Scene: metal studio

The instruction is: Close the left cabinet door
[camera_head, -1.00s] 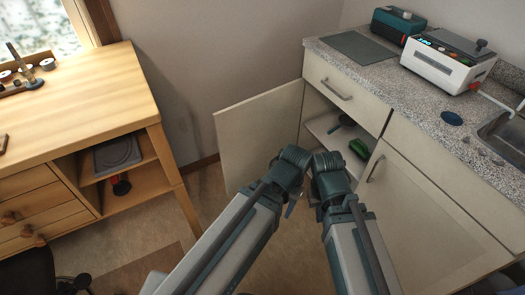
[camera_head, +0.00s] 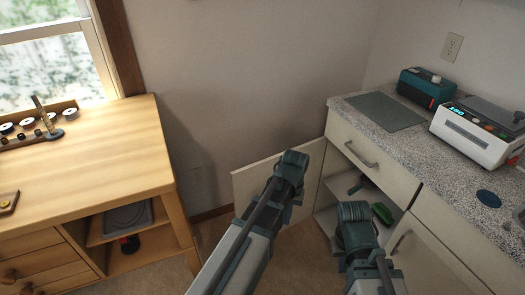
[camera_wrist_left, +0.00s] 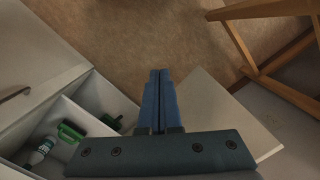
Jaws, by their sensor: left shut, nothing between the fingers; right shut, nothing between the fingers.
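The left cabinet door (camera_head: 258,180) is a pale cream panel. It stands open, swung out to the left of the cabinet. My left arm crosses in front of it in the head view. In the left wrist view, my left gripper (camera_wrist_left: 158,78) has its blue fingers together with nothing between them. The door (camera_wrist_left: 222,108) shows there to the right of the fingers, and the open cabinet (camera_wrist_left: 92,93) to the left. I cannot tell whether the gripper touches the door. My right arm is in front of the cabinet opening; its fingers are hidden.
A green object (camera_head: 382,212) is inside the cabinet. A green-capped bottle (camera_wrist_left: 42,151) shows inside in the wrist view. A closed cabinet door (camera_head: 432,255) is to the right. A wooden desk (camera_head: 100,150) stands at left, with floor between.

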